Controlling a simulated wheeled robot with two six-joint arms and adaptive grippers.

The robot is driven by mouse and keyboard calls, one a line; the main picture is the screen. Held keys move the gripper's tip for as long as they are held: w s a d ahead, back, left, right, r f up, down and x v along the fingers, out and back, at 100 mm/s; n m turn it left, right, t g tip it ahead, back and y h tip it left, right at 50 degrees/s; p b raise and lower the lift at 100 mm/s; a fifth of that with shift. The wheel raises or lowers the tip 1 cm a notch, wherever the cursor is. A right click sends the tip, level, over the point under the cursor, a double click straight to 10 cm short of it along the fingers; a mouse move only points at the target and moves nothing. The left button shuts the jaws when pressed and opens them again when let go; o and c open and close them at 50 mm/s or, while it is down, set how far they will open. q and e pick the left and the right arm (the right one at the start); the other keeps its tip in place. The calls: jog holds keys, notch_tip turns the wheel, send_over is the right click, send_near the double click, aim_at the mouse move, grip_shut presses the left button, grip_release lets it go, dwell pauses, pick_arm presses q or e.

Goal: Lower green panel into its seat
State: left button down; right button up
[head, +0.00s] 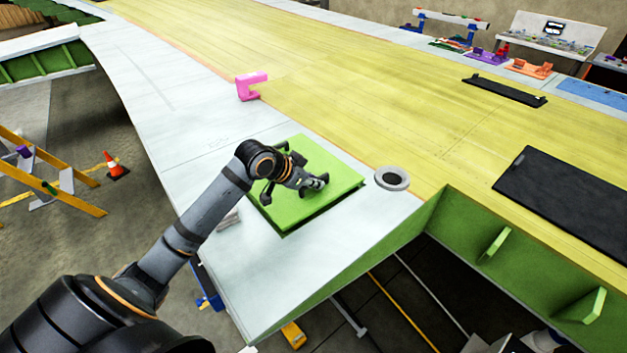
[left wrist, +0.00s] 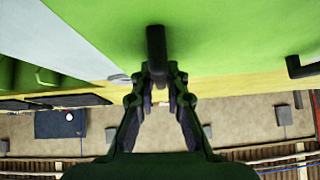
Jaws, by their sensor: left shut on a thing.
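The green panel (head: 327,170) is a flat square plate over the pale wing skin, near the wing's cut end. A dark band shows under its near edge; I cannot tell whether it is raised or resting. My left gripper (head: 314,183) is over the panel's middle. In the left wrist view, the left gripper (left wrist: 157,75) is closed on a dark upright handle (left wrist: 156,42) on the green panel (left wrist: 215,35). Another dark handle (left wrist: 298,67) shows at the right there. The seat is hidden beneath the panel. My right gripper is not in view.
A grey ring (head: 392,178) lies on the wing right of the panel. A pink clamp-like part (head: 250,86) stands farther back. Black plates (head: 565,197) lie on the yellow skin. The wing's open end with green ribs (head: 495,243) drops away in front. An orange cone (head: 116,167) stands on the floor.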

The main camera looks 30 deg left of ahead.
pick_arm(q)
jog(key=shift+r, duration=0.1)
jog(key=shift+p, duration=0.45)
jog(key=shift+s+f+b, duration=0.1)
jog(key=shift+f+b, duration=0.5)
jog(key=shift+f, duration=1.05)
jog(key=c, duration=1.3)
grip_release()
notch_tip(320, 180, up, 10)
